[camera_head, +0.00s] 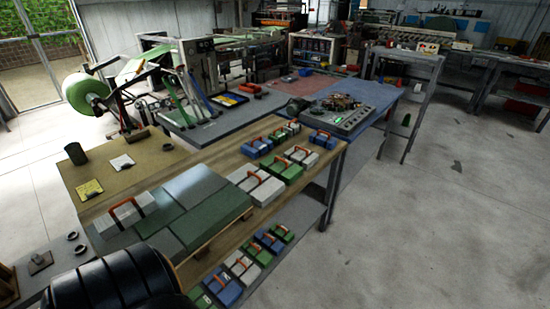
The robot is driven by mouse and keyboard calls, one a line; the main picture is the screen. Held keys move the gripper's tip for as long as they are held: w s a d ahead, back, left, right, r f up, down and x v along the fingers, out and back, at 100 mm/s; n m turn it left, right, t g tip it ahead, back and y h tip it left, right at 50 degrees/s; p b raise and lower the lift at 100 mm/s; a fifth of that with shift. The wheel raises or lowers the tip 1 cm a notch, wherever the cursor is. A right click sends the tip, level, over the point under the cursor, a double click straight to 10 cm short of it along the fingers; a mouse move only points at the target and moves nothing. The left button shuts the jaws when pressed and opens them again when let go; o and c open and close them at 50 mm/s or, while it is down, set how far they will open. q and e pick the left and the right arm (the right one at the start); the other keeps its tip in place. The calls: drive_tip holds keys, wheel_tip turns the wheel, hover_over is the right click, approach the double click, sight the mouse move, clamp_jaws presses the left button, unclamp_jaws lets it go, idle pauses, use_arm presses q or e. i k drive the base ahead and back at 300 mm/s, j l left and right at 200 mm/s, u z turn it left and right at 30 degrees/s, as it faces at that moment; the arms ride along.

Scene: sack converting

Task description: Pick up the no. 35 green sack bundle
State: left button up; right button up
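Several green bundles with orange-red bands or handles show among white and blue ones. On the long wooden-topped table, one green bundle (287,171) lies right of the middle and a smaller green bundle (277,136) lies farther back. On the lower shelf are more green bundles, one of them toward the right end (281,233) and one nearer the middle (257,251). No number is readable on any bundle, so I cannot tell which is no. 35. Neither of my grippers is in view; a black rounded part, probably of my own arm, fills the bottom left.
Flat green and grey-green slabs (215,218) cover the table's near part. White bundles (258,186) and blue bundles (322,140) stand close by. A blue-topped table (376,105) with a device (341,116) adjoins behind.

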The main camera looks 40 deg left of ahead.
sight(286, 171)
drive_tip(key=i, duration=1.25)
drive_tip(key=i+j, duration=0.1)
drive_tip(key=i, duration=1.1)
drive_tip(key=i+l+u, duration=0.1)
drive_tip(key=i+u, duration=0.2)
drive_tip(key=i, duration=0.2)
drive_tip(key=i+l+u, duration=0.3)
drive_tip(key=i, duration=0.15)
drive_tip(key=u, duration=3.35)
